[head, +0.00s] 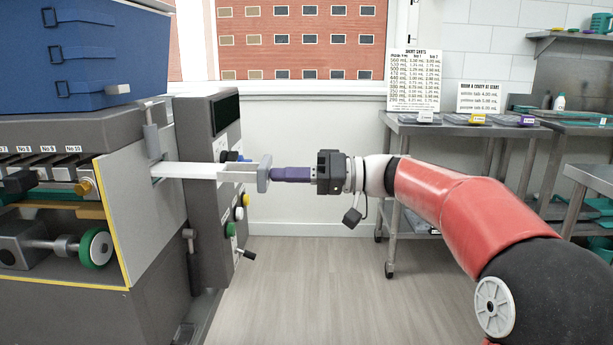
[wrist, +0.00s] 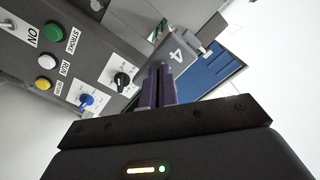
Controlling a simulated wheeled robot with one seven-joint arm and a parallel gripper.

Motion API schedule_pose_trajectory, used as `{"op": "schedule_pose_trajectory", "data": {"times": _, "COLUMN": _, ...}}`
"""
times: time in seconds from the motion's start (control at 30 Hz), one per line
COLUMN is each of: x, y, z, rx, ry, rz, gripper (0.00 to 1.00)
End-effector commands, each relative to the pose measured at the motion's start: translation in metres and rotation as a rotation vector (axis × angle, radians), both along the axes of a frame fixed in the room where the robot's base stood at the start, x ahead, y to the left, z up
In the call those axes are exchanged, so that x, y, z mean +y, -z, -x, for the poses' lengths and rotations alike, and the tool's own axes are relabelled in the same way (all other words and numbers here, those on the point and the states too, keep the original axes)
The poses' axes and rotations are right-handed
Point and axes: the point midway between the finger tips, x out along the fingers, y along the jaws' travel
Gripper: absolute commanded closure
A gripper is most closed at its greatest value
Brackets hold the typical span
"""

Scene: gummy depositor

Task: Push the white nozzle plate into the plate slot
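The white nozzle plate (head: 195,170) sticks out to the right from the plate slot (head: 156,172) in the machine's side, part of it inside. Its grey end piece (head: 264,174) faces my gripper (head: 274,174). In the wrist view this end piece (wrist: 177,49) carries a "4". My gripper's purple fingers (wrist: 160,72) lie close together, shut with nothing seen between them. Their tips are at the outer face of the end piece and seem to touch it; the exact contact is hard to tell.
A grey control panel (head: 215,135) with knobs and coloured buttons stands just behind the plate. A blue hopper (head: 85,60) sits on top of the machine. A steel table (head: 465,128) with trays and signs stands at the back right. The floor (head: 320,290) below my arm is clear.

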Motion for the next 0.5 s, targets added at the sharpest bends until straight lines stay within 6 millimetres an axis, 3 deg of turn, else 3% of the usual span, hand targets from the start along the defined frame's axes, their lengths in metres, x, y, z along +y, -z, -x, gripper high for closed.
{"op": "schedule_pose_trajectory", "data": {"times": 0.5, "x": 0.014, "y": 0.001, "z": 0.000, "rx": 0.001, "ry": -0.002, "rz": 0.001, "gripper": 1.00}}
